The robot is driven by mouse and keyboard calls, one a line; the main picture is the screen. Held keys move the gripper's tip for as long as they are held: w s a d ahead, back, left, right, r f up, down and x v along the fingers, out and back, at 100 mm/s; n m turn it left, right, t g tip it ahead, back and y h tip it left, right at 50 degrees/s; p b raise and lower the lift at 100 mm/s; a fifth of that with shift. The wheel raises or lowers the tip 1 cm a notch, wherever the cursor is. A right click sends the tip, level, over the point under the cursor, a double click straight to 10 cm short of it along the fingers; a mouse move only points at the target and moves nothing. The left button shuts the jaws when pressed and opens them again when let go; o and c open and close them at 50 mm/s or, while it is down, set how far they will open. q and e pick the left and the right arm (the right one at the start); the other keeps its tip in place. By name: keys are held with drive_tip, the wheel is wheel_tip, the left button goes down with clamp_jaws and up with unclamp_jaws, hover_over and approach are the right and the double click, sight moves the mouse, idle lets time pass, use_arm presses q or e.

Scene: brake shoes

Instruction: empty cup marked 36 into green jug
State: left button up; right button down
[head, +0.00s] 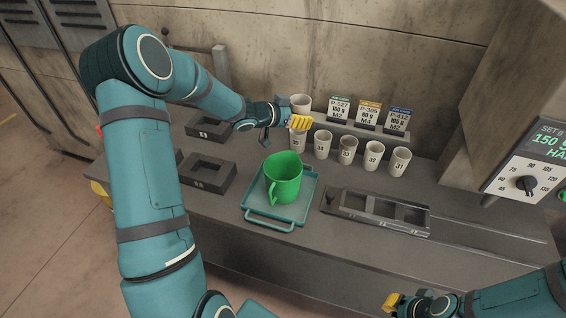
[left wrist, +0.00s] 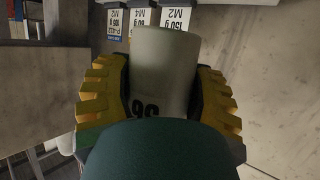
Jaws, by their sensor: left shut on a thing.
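The cup marked 36 (left wrist: 165,65) is between the yellow fingers of my left gripper (left wrist: 160,100) in the left wrist view, its number partly hidden. In the head view, my left gripper (head: 300,122) is shut on this pale cup (head: 300,102), which looks roughly upright above the back of the bench, behind the jug. The cup's contents cannot be seen. The green jug (head: 284,182) stands upright on a teal tray (head: 266,224), its handle toward the front. My right gripper (head: 393,302) is at the bottom right, away from these things; its opening is unclear.
Several numbered cups, including cup 31 (head: 400,162) and cup 32 (head: 373,157), stand in a row right of my left gripper. Label cards (head: 368,112) stand behind them. A grey slotted fixture (head: 375,212) lies right of the tray. Dark square holders (head: 208,172) lie left.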

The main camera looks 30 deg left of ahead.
use_arm(q)
drive_tip(key=s+a+f+m+g+h+p, duration=0.4)
drive_tip(key=a+f, duration=0.4)
drive_tip(key=f, duration=0.2)
drive_tip(key=shift+s+a+m+h, duration=0.35)
drive_tip(key=shift+s+m+h, duration=0.15)
drive_tip(key=shift+s+m, duration=0.25)
drive_tip(key=shift+w+f+p, duration=0.1)
drive_tip(key=shift+p, duration=0.2)
drive_tip(key=s+d+r+m+t+y+p, duration=0.1)
drive_tip(key=s+d+r+m+y+p, duration=0.1)
drive_tip(key=d+r+m+y, duration=0.1)
wheel_tip(320, 180, up, 3)
drive_tip(key=shift+f+m+y, duration=0.1)
drive_tip(key=shift+m+y, duration=0.4)
drive_tip(key=shift+m, duration=0.05)
drive_tip(key=shift+s+d+t, duration=0.1)
drive_tip(key=shift+d+t, duration=0.1)
drive_tip(key=shift+t, duration=0.1)
